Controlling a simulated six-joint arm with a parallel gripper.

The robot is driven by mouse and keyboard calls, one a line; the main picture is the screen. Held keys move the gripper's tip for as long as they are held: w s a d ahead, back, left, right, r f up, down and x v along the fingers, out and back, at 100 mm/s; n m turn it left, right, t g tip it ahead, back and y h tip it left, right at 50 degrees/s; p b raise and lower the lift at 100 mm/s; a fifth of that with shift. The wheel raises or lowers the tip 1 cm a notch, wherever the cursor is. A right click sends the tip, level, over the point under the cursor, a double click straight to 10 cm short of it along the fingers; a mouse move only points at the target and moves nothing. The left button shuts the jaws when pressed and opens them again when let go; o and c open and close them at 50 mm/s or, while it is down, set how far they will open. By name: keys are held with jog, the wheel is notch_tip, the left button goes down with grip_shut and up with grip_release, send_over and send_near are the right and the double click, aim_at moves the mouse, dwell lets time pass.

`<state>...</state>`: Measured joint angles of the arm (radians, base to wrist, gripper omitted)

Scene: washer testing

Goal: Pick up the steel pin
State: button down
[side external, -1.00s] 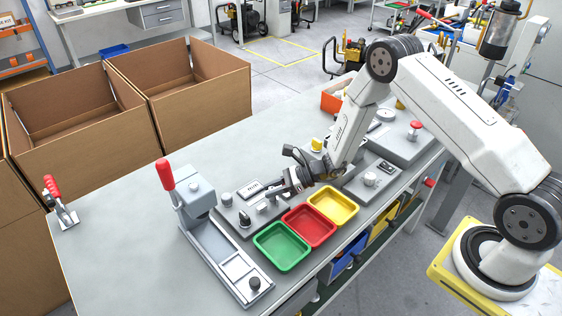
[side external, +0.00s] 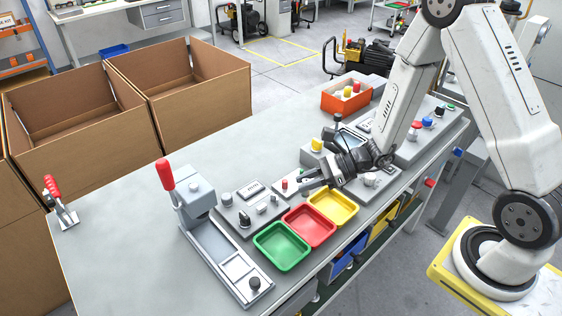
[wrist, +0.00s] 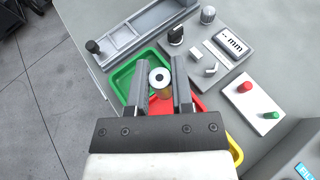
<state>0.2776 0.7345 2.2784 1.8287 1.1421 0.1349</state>
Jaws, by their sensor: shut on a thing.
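My gripper (side external: 306,185) is over the red tray's far edge, near the panels. In the wrist view my gripper (wrist: 161,75) is shut on a short round metal piece (wrist: 159,77) with a silver ring-shaped top, a dark centre and a brass-coloured side. I cannot tell for sure whether this piece is the steel pin. It is too small to make out in the side view.
Green (side external: 282,247), red (side external: 310,225) and yellow (side external: 335,208) trays line the front. A red-handled lever fixture (side external: 196,205) stands left. An orange bin (side external: 346,97) holds coloured pieces at the back. A white panel (wrist: 256,104) has red and green knobs. The table's left side is mostly clear.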

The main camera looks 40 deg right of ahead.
jog(key=shift+s+d+r, duration=0.1)
jog(key=shift+s+r, duration=0.25)
jog(key=shift+s, duration=0.4)
jog(key=shift+s+d+r, duration=0.1)
jog(key=shift+s+r, duration=0.2)
jog(key=shift+s, duration=0.45)
